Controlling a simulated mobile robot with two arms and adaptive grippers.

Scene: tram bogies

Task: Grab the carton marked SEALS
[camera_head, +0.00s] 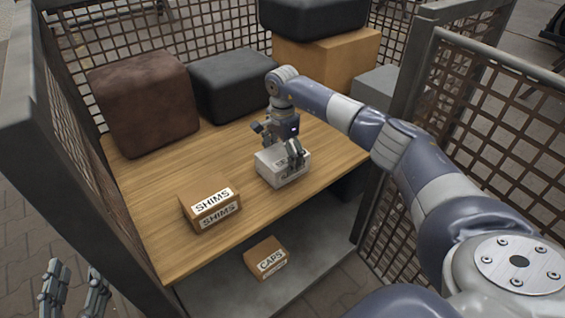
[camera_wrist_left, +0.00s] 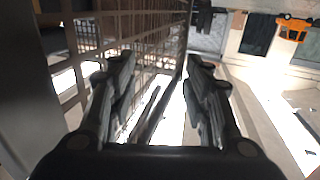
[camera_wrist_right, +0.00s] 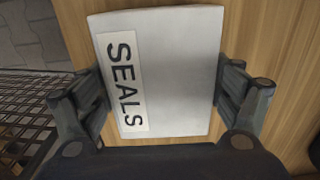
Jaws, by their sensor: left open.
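The carton marked SEALS (camera_wrist_right: 170,75) is a pale grey-white box with a white label on its top. In the head view this carton (camera_head: 279,170) sits on the wooden table near its front edge. My right gripper (camera_wrist_right: 160,92) is over it, with one finger on each side; both fingers look close to or against its sides, but I cannot tell whether they press on it. It also shows in the head view (camera_head: 279,145), partly covering the carton. My left gripper (camera_head: 75,285) is open and empty, low at the far left, outside the mesh enclosure.
A brown SHIMS carton (camera_head: 210,208) stands left of the SEALS carton. A brown CAPS carton (camera_head: 266,257) lies on the lower grey surface. Large brown (camera_head: 145,100) and black (camera_head: 233,84) blocks stand at the back. Mesh walls (camera_head: 490,130) enclose the sides.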

